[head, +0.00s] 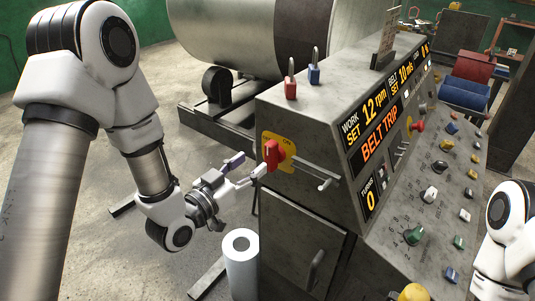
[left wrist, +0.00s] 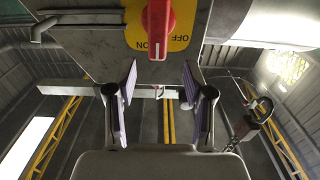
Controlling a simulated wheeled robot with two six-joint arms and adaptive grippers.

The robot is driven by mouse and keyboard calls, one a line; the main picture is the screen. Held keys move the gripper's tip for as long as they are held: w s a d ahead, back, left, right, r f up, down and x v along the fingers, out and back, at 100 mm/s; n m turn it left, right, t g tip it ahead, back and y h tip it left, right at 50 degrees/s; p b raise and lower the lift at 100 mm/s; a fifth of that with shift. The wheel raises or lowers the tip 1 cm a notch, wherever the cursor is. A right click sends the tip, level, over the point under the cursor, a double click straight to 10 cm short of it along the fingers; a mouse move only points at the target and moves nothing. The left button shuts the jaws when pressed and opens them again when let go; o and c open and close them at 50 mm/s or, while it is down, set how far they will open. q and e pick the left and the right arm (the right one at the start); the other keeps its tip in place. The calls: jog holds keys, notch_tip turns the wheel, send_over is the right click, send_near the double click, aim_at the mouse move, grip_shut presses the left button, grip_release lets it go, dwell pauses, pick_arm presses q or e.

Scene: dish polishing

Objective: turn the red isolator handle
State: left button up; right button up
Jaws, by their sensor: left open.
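The red isolator handle (head: 271,154) sits on a yellow plate (head: 286,147) on the side of the grey cabinet. In the head view the handle stands about upright. In the left wrist view the red handle (left wrist: 157,28) is at the top centre, on the yellow plate (left wrist: 181,38) with upside-down ON and OFF marks. My left gripper (head: 246,168) is open, close to the handle and just left of it. In the left wrist view its two purple-padded fingers (left wrist: 159,75) are spread with nothing between them; the handle lies beyond the tips. My right gripper is out of view.
A metal bar handle (head: 318,177) sticks out right of the plate. A white paper roll (head: 241,262) stands below my gripper. A red padlock (head: 290,87) and a blue padlock (head: 314,74) stand on the cabinet top. The sloped panel (head: 425,200) carries many knobs.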

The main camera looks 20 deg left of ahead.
aim_at(267, 152)
pick_arm(q)
jog(key=p+x, duration=0.2)
jog(key=x, duration=0.5)
jog(key=shift+d, duration=0.1)
jog(key=shift+w+d, duration=0.1)
jog(key=shift+w, duration=0.3)
jog(key=shift+f, duration=0.1)
jog(key=shift+d, duration=0.15)
jog(key=c, duration=0.9)
